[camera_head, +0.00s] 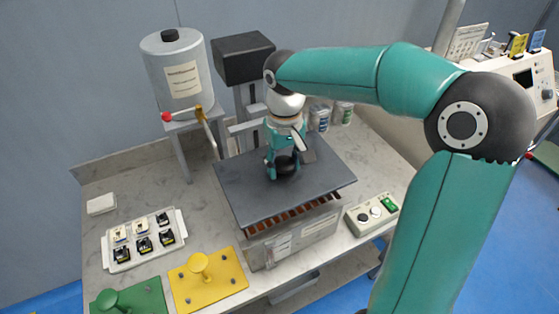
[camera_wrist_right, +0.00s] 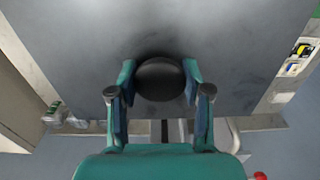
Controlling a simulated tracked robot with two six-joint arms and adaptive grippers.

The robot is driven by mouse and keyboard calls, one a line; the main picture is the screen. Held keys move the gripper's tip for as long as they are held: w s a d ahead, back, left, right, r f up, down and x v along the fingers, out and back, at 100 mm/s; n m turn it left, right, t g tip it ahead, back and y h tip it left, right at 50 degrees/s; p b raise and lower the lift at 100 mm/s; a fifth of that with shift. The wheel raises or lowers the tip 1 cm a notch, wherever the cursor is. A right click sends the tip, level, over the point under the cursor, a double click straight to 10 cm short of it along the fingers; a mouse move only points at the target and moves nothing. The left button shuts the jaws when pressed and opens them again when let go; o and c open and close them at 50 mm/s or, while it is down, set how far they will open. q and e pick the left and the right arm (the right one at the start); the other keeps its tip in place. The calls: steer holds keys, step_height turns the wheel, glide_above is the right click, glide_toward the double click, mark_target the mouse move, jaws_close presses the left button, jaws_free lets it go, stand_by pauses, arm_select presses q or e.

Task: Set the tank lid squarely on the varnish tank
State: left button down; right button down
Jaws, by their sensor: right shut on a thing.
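The tank lid (camera_head: 241,191) is a flat dark grey plate with a round black knob (camera_head: 286,166). My right gripper (camera_head: 284,160) is shut on the knob from above; its two fingers (camera_wrist_right: 159,88) also show on either side of the knob in the right wrist view. The lid is over the grey varnish tank (camera_head: 300,240) and looks roughly level. A strip of the tank's open inside, with reddish-brown contents, shows along the front below the lid's front edge. Whether the lid touches the tank's back rim is hidden. My left gripper is out of view.
A labelled varnish canister (camera_head: 180,75) on a stand is behind left. A dark machine head (camera_head: 243,58) stands behind the lid. A white tray of parts (camera_head: 145,240), a yellow plate (camera_head: 207,280) and a green plate (camera_head: 130,299) are at left; a control box (camera_head: 372,214) is at right.

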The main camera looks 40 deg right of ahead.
step_height(320, 180, down, 6)
steer(key=b, duration=0.4)
steer(key=shift+w+r, duration=0.15)
steer(key=shift+a, duration=0.1)
stand_by(1.2)
steer(key=shift+s+f+b, duration=0.2)
steer(key=shift+f+b, duration=0.55)
steer(key=shift+f, duration=0.15)
steer(key=shift+c, duration=2.1)
jaws_free()
steer(key=shift+r, duration=0.1)
step_height(320, 180, up, 12)
steer(key=shift+f, duration=0.1)
